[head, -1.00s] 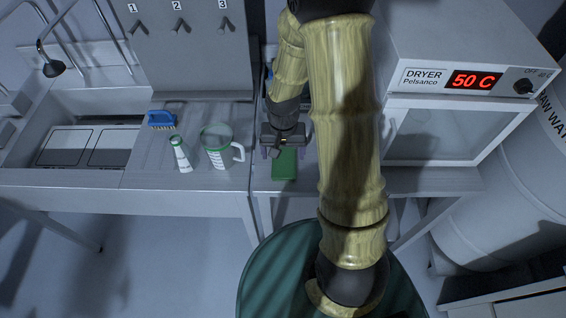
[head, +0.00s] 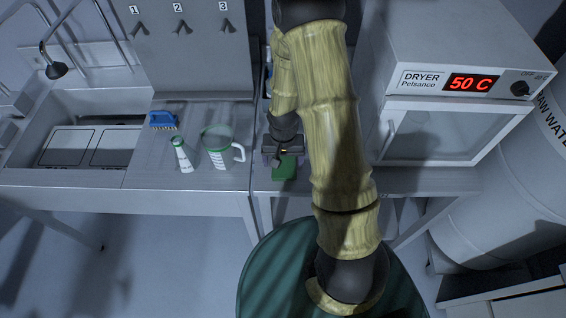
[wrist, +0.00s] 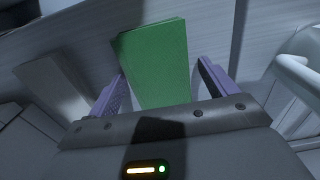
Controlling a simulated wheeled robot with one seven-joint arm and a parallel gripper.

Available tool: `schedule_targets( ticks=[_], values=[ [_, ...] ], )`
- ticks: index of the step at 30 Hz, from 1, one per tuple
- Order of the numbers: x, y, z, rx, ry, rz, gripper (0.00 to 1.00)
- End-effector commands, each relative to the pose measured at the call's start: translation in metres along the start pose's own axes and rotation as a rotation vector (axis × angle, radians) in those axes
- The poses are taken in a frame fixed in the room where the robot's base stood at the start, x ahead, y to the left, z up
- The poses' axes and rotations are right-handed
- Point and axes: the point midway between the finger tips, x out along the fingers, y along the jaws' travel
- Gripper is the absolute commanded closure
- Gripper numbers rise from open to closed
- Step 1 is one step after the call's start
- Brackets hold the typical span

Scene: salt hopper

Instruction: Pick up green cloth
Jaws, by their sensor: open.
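The green cloth (head: 285,170) is a flat, folded rectangle on the metal counter, near its front edge. My gripper (head: 284,158) is over the far part of the cloth and hides that part in the head view. In the wrist view the cloth (wrist: 158,62) lies between the two purple fingers of my gripper (wrist: 165,85). The fingers are apart, one on each side of the cloth, with a gap at the right finger. I cannot tell how high the fingertips are above the counter.
A white jug with a green rim (head: 217,150), a small white and green flask (head: 182,155) and a blue brush (head: 162,121) stand left of the cloth. The sink (head: 85,145) is farther left. The dryer (head: 450,110) is on the right.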

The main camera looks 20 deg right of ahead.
Motion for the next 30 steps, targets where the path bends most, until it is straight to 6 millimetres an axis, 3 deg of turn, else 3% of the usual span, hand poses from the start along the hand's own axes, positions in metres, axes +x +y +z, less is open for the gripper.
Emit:
schedule_targets(
  ticks=[7,14,23,30],
  values=[
    [0.000,0.000,0.000,0.000,0.000,0.000,0.17],
    [0.000,0.000,0.000,0.000,0.000,0.000,0.63],
    [-0.001,0.000,0.000,0.000,0.000,0.000,0.64],
    [-0.019,0.000,-0.001,0.003,0.004,-0.001,0.64]
  ],
)
